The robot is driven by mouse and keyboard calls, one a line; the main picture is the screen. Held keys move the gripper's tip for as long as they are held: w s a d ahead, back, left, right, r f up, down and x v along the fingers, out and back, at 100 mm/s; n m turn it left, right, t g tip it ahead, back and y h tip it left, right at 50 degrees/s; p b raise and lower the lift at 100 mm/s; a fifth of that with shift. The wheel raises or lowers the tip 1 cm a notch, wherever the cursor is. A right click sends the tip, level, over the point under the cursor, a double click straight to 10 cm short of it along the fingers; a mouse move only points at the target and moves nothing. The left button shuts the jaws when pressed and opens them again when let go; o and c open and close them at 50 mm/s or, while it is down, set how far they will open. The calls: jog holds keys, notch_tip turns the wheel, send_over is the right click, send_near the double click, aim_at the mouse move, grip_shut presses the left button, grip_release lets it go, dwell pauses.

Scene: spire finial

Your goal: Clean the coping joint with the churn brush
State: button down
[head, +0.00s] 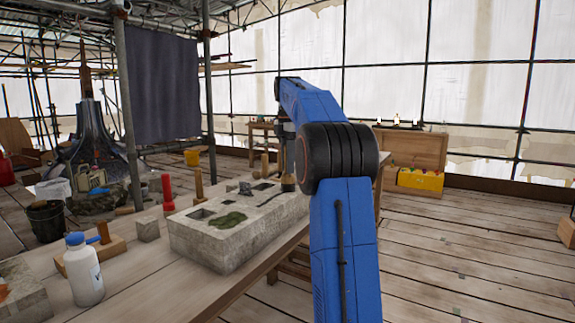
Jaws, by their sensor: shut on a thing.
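The pale coping stone (210,248) lies on the wooden bench. Its top has a dark square recess, a green mossy patch (229,220) near the front, and darker marks farther back. I cannot tell which of these is the coping joint. My gripper (288,176) points down over the stone's far right part, partly hidden by my own blue arm. It is shut on a brownish upright thing, which looks like the churn brush. Its lower end is at or just above the stone; contact is unclear.
A white bottle with a blue cap (84,270), a blue-handled tool on a wooden block (110,248), a small stone cube (147,229), a red cylinder (168,192) and a wooden-handled tool (199,187) stand left of the stone.

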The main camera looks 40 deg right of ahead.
jog(key=shift+r, duration=3.5)
jog(key=s+a, duration=0.3)
jog(key=a, duration=0.5)
jog(key=s+a, duration=0.3)
jog(key=a, duration=0.6)
jog(key=shift+f, duration=2.75)
jog(key=shift+f, duration=0.75)
jog(key=shift+d, duration=0.25)
jog(key=shift+w+d+f, duration=0.1)
jog(key=shift+w+d, duration=0.15)
jog(key=shift+d, duration=0.35)
jog(key=shift+w+d, duration=0.2)
jog(key=shift+d, duration=0.4)
jog(key=shift+d, duration=0.2)
